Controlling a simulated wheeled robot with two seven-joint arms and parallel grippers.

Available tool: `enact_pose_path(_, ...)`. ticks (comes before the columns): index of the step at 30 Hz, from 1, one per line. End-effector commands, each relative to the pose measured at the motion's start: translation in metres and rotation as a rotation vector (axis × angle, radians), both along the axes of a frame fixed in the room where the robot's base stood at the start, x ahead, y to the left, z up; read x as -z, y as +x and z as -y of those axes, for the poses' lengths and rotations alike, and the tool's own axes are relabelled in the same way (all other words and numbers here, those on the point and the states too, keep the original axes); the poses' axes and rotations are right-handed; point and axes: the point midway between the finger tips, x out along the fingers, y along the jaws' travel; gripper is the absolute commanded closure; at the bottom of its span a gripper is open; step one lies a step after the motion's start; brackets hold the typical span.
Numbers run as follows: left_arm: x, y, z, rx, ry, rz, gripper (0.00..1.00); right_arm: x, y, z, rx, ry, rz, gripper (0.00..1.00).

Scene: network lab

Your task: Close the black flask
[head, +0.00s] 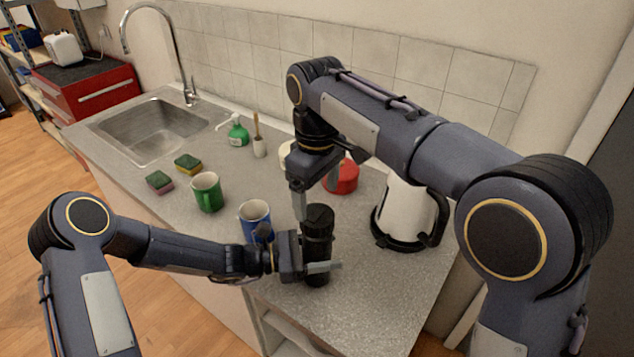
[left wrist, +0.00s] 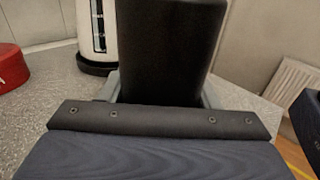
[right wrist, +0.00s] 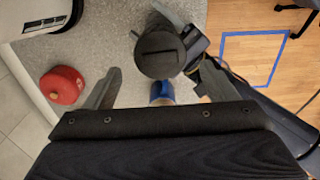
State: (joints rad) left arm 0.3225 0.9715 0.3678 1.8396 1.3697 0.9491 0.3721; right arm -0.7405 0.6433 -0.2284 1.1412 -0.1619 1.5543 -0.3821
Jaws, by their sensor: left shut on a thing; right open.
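The black flask (head: 317,222) stands upright near the front edge of the grey counter. My left gripper (head: 318,267) is shut on its lower body. In the left wrist view, the flask's dark body (left wrist: 168,50) fills the middle between the fingers. My right gripper (head: 315,192) is open, pointing down just above and around the flask's top. In the right wrist view, the round dark top (right wrist: 160,52) with a straight bar across it lies between and beyond the open fingers. I cannot tell whether this top is fully tightened.
A blue mug (head: 255,218) stands close left of the flask, a green mug (head: 207,193) further left. A white kettle (head: 408,208) stands right, a red lidded pot (head: 343,178) behind. Two sponges (head: 160,182), a green soap bottle (head: 238,132) and the sink (head: 152,130) lie further left.

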Motion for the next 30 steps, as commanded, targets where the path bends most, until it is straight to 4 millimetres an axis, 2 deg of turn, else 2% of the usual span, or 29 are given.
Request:
enact_pose_path(3, 0.000, 0.000, 0.000, 0.001, 0.000, 0.000, 1.00, 0.021, 0.000, 0.001, 0.001, -0.003, -0.003, 0.21)
enact_pose_path(10, 0.000, 0.000, 0.000, 0.000, 0.000, 0.000, 1.00, 0.050, 0.000, 0.000, 0.001, -0.001, -0.002, 0.21)
enact_pose_path(15, 0.000, 0.000, 0.000, 0.000, 0.000, 0.000, 1.00, 0.058, 0.000, 0.000, 0.001, 0.001, -0.001, 0.21)
enact_pose_path(23, 0.000, 0.000, 0.000, 0.000, 0.000, 0.000, 1.00, 0.059, 0.000, 0.000, 0.001, 0.000, 0.000, 0.21)
enact_pose_path(30, 0.000, 0.000, 0.000, 0.000, 0.000, 0.000, 1.00, 0.058, 0.000, 0.000, 0.001, 0.000, 0.000, 0.52)
